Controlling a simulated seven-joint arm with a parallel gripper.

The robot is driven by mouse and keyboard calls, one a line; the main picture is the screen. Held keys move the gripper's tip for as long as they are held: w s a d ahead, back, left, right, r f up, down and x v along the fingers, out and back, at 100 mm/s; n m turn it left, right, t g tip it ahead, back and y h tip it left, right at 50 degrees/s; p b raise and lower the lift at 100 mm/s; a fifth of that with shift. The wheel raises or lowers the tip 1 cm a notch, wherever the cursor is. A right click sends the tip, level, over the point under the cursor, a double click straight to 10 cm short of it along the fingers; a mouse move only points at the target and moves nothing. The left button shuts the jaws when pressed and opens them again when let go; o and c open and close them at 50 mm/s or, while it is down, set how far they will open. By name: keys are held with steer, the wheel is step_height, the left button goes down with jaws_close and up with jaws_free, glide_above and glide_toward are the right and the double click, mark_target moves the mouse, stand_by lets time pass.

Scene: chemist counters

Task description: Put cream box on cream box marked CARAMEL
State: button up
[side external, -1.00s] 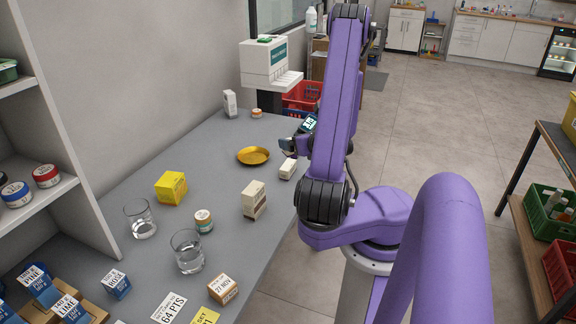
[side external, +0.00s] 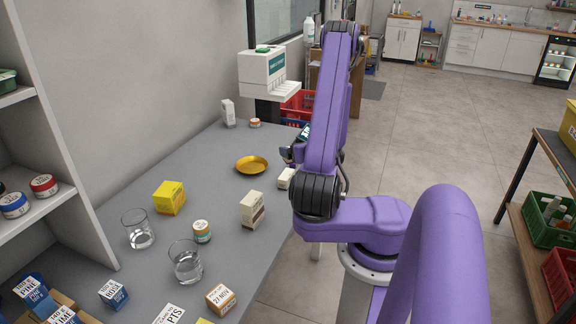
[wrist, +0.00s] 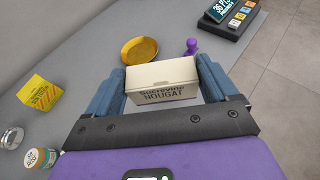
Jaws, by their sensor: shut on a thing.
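In the wrist view a cream box (wrist: 160,80) marked NOUGAT sits between the two blue-grey fingers of my gripper (wrist: 161,85), which is shut on it. The label faces the camera. In the side view my gripper is mostly hidden behind my purple arm. A small pale box (side external: 286,178) peeks out left of the arm and appears to be the held one; whether it touches the counter I cannot tell. A taller cream box (side external: 252,209) with brown markings stands upright on the counter, nearer the camera; its print is too small to read.
A gold dish (side external: 251,165) lies behind the cream boxes. A yellow box (side external: 169,197), a jar (side external: 202,231) and two glasses (side external: 138,229) stand to the left. A dark keypad device (wrist: 232,15) and a purple figure (wrist: 191,46) show beyond my gripper.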

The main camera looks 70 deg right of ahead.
steer(key=w+d+f, duration=0.3)
steer(key=d+f, duration=0.1)
steer(key=f, duration=0.1)
steer(key=w+d+f, duration=0.2)
steer(key=shift+w+f, duration=0.15)
steer(key=shift+w, duration=0.15)
steer(key=shift+w+f, duration=0.1)
steer(key=shift+f, duration=1.55)
steer(key=shift+f, duration=0.1)
steer(key=o, duration=0.8)
steer(key=shift+s+a+r, duration=0.1)
steer(key=shift+s+r, duration=0.1)
steer(key=v, duration=1.1)
steer(key=shift+a+r, duration=0.2)
